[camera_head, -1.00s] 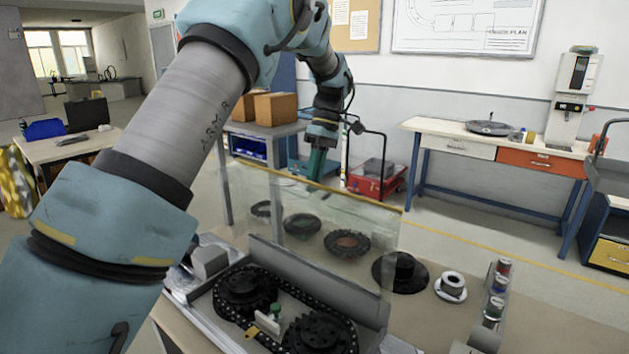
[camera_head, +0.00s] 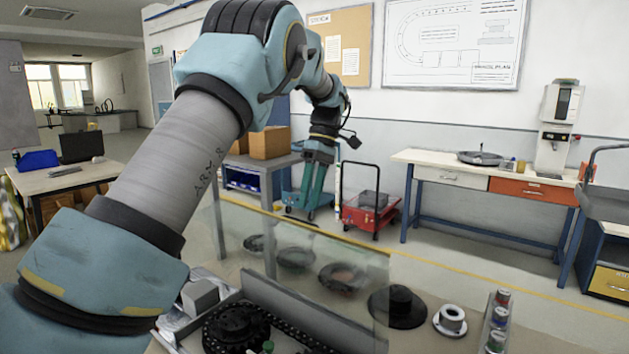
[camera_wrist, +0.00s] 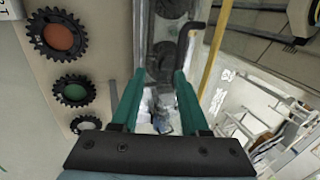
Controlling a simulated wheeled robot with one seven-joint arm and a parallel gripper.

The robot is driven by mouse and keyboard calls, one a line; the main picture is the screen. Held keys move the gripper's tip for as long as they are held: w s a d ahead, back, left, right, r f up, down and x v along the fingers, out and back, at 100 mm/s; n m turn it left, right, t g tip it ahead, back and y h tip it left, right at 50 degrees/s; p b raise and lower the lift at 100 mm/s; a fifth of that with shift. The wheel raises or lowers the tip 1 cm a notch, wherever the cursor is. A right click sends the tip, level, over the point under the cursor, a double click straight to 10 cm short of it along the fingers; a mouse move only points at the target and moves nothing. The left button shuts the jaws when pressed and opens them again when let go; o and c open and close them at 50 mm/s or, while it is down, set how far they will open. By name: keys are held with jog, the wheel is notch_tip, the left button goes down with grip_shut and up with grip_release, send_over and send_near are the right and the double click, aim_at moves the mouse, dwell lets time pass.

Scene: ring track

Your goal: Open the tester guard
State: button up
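The tester guard (camera_head: 330,265) is a clear panel with a yellow top edge. It stands upright along the far side of the tester in the head view. The tester's dark wheels (camera_head: 236,326) and chain lie in front of it. My gripper (camera_head: 310,208) is over the guard's top edge, with its two teal fingers spread. In the wrist view my gripper (camera_wrist: 160,78) is open, with nothing between the fingertips. The guard's yellow edge (camera_wrist: 212,62) runs to the right of the fingers. A dark bent bar (camera_wrist: 194,32) shows beyond the right fingertip; I cannot tell whether it belongs to the guard.
Toothed rings, one with an orange centre (camera_wrist: 58,38) and one green (camera_wrist: 75,90), lie beside the tester. A black disc (camera_head: 398,306), a white flanged part (camera_head: 450,320) and a rack of small cans (camera_head: 497,322) are to the right.

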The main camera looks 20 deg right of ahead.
jog(key=v, duration=0.6)
jog(key=shift+r, duration=0.3)
jog(key=shift+d, duration=0.15)
jog(key=shift+w, duration=0.1)
